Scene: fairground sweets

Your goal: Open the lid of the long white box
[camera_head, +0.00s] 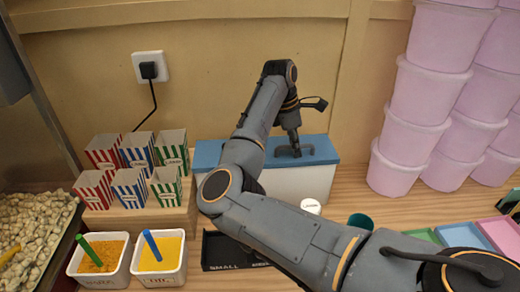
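The long white box (300,184) stands at the back of the counter against the wall. Its blue lid (228,153) lies flat on top and looks closed. A dark handle (306,150) sits on the lid. My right arm reaches across from the lower right, and my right gripper (293,146) points down at the handle. The fingers are small and dark against the handle, so I cannot tell whether they grip it. My forearm hides part of the box's front and lid. My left gripper is not in view.
Striped cartons (131,187) stand on a wooden step left of the box. Two white tubs (160,279) with yellow contents are in front. Stacked pink tubs (393,175) stand to the right. A white round lid (311,206) and a black tray (224,262) lie near my arm.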

